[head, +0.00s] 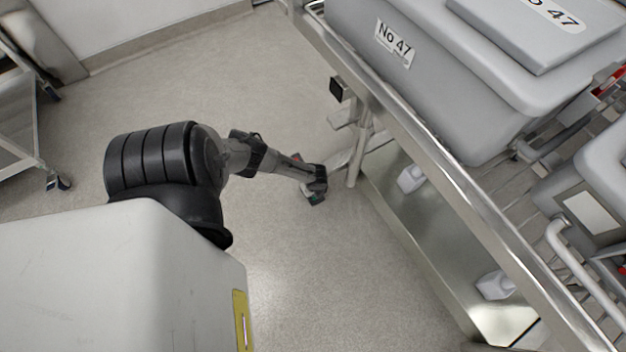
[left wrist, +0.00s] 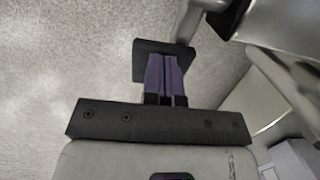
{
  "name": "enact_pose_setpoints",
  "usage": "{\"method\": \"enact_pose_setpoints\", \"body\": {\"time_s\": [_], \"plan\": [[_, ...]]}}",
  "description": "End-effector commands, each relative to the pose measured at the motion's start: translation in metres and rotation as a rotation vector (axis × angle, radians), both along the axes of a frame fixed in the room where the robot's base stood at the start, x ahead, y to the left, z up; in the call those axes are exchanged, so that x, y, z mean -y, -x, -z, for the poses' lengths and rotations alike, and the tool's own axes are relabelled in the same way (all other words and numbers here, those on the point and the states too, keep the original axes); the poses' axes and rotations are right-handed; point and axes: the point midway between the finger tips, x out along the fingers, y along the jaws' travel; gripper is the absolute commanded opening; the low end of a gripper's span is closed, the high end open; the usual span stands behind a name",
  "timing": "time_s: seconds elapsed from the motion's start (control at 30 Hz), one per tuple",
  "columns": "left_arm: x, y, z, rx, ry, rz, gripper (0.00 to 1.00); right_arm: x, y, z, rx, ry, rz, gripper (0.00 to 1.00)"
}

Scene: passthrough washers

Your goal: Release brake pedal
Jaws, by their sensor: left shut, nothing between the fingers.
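A dark, flat, square pedal plate (left wrist: 142,58) shows in the left wrist view, beside a light grey metal bar of the cart frame. My left gripper (left wrist: 165,60) is shut and empty, its purple fingers pressed together. Its fingertips overlap the plate in that view; I cannot tell whether they touch it. In the head view my left gripper (head: 318,188) is low near the floor, next to the cart's near leg, and the pedal is not clearly visible there. My right gripper is not in view.
The metal cart (head: 445,190) carries grey bins, one labelled No 47 (head: 394,43). A small black block (head: 339,88) sits on the cart's end. Its lower shelf (head: 420,225) is near my left gripper. A wheeled rack (head: 18,120) stands far left. The floor between is clear.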

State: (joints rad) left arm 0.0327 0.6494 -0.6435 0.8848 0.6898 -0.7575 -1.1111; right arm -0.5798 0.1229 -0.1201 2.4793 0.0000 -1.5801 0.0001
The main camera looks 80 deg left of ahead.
Motion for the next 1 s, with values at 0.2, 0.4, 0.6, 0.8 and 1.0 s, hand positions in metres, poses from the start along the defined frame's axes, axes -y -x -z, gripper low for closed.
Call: {"method": "enact_pose_setpoints", "body": {"time_s": [0.2, 0.4, 0.6, 0.8, 1.0], "plan": [[0.003, -0.001, -0.036, 0.001, 0.0, -0.003, 0.0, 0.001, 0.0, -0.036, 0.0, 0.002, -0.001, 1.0], [0.005, -0.002, -0.072, 0.002, -0.003, -0.002, 0.0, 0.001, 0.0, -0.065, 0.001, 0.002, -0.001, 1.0], [0.008, -0.003, -0.105, 0.001, -0.002, -0.003, 0.0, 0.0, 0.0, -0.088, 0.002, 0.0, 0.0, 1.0], [0.011, -0.004, -0.126, 0.001, -0.001, -0.004, 0.0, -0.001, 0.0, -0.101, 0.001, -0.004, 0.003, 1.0], [0.012, -0.004, -0.135, 0.001, -0.002, -0.004, 0.0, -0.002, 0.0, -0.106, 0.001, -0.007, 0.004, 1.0]]}}
